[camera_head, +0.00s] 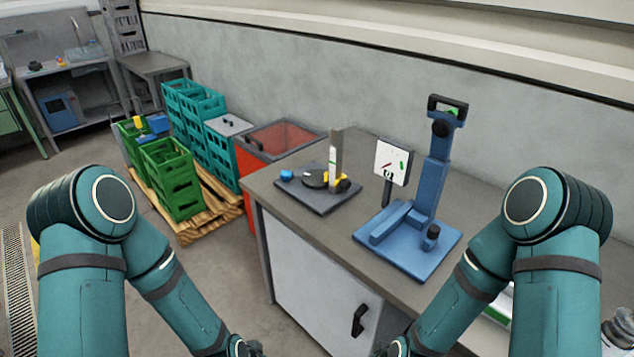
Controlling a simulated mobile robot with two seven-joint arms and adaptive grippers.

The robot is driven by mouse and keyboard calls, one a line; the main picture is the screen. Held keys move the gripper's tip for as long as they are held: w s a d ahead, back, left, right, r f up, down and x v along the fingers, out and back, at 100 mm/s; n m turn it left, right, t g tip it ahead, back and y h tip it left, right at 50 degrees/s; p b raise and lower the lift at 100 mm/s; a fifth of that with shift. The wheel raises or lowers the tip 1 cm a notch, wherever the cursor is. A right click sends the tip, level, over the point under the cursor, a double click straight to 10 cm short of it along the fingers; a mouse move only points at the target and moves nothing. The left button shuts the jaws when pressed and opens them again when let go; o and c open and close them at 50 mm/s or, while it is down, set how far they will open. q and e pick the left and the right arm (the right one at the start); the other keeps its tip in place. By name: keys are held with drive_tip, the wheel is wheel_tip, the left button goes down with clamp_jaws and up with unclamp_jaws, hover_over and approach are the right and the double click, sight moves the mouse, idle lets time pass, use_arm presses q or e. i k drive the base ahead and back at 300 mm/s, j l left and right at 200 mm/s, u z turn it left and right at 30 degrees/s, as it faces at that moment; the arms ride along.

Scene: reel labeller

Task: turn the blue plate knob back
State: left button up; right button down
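A blue stand on a blue base plate (402,258) is on the grey worktable. A black knob (432,233) sits on the plate's right part. Its turn angle is too small to read. Another black knob (440,128) is high on the stand's upright column (431,185). My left gripper (246,350) and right gripper (392,350) are both at the bottom edge, low in front of the table and apart from the knob. They are mostly cut off, so their fingers cannot be judged.
A dark plate (315,203) with a blue knob (286,175), a round disc and an upright post stands left on the table (385,145). A white panel (391,163) stands between it and the blue stand. A red bin (250,160) and stacked crates (172,182) are further left.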

sight(287, 176)
drive_tip(key=j+z, duration=0.1)
drive_tip(key=z, duration=0.35)
drive_tip(key=i+j+z, duration=0.1)
drive_tip(key=z, duration=0.4)
drive_tip(key=j+z, duration=0.65)
drive_tip(key=j, duration=0.3)
drive_tip(key=j+z, duration=0.15)
drive_tip(key=j, duration=0.35)
drive_tip(key=k+j+z, duration=0.2)
drive_tip(key=j, duration=0.75)
drive_tip(key=k+j+z, duration=0.1)
drive_tip(key=j, duration=0.4)
